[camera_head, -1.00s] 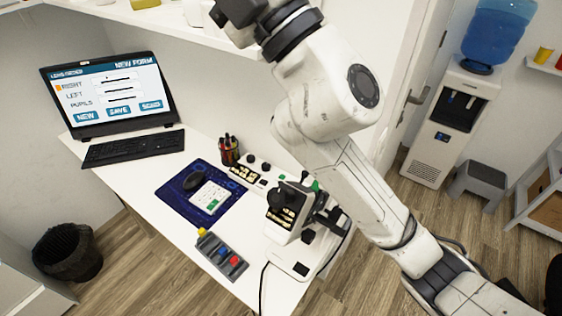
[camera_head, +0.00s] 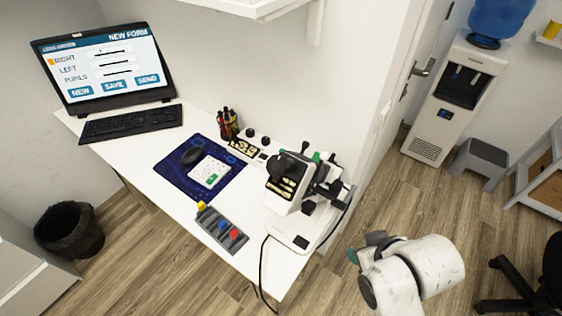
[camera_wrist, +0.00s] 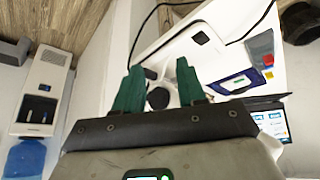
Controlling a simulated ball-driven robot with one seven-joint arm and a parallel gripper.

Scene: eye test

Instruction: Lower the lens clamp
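The lens device (camera_head: 283,192), a white machine with black knobs, stands at the right end of the white desk. Small black and green parts (camera_head: 318,178) sit on its right side; I cannot tell which is the lens clamp or how high it stands. My gripper (camera_wrist: 158,66) has two green fingers spread apart with nothing held between them. In the wrist view the device's white base (camera_wrist: 190,42) shows beyond the fingers, and its upper parts are partly hidden behind them. In the head view my wrist is right of the desk, apart from the device, with one green fingertip (camera_head: 353,257) showing.
The desk (camera_head: 135,160) also bears a laptop (camera_head: 105,65), keyboard (camera_head: 130,123), blue mat (camera_head: 172,180), a grey button box (camera_head: 222,232) and a pen holder (camera_head: 228,125). A black cable (camera_head: 262,275) hangs over the front edge.

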